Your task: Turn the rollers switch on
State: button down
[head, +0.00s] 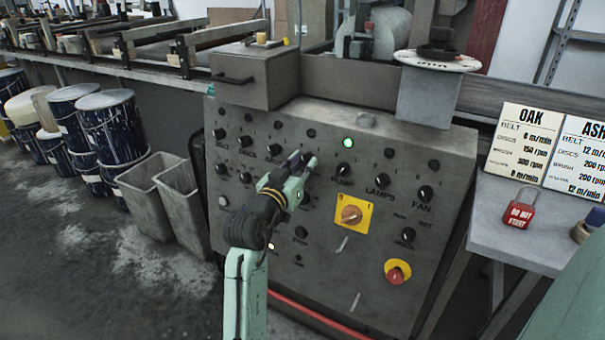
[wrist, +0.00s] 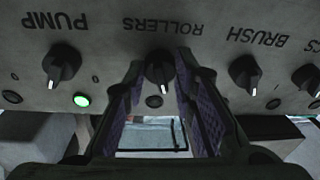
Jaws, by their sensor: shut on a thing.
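The rollers switch (wrist: 158,72) is a black rotary knob under the upside-down word ROLLERS in the wrist view. Its white pointer mark slants the same way as the brush knob's (wrist: 245,74) and opposite to the pump knob's (wrist: 61,66). My gripper (head: 304,161) reaches the sloped grey control panel (head: 345,245), and its fingers are shut on the rollers switch, one on each side. In the head view my gripper hides this knob. The small lamp (wrist: 153,101) by the rollers switch is dark.
The pump's green lamp (head: 348,142) is lit. The lamps knob (head: 381,180) and fan knob (head: 425,194) are to the right. A yellow-plated switch (head: 352,214) and red stop button (head: 397,271) sit lower. A red padlock (head: 520,211) stands on the side table.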

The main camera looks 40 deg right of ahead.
jog(key=m+b, duration=0.2)
jog(key=m+g+b, duration=0.1)
jog(key=m+b, duration=0.1)
jog(key=b, duration=0.1)
jog(key=m+h+b, duration=0.1)
jog(key=m+b, duration=0.1)
jog(key=shift+w+a+f+m+g, duration=0.1)
jog(key=shift+w+f+m+g, duration=0.05)
jog(key=shift+f+m+g, duration=0.15)
jog(key=m+b, duration=0.3)
jog(key=m+g+b, duration=0.1)
jog(key=shift+r+m, duration=0.25)
jog(key=shift+m, duration=0.15)
jog(key=shift+w, duration=0.1)
jog(key=c, duration=1.3)
grip_release()
jog(key=shift+a, duration=0.1)
jog(key=v, duration=1.1)
jog(key=shift+a, duration=0.4)
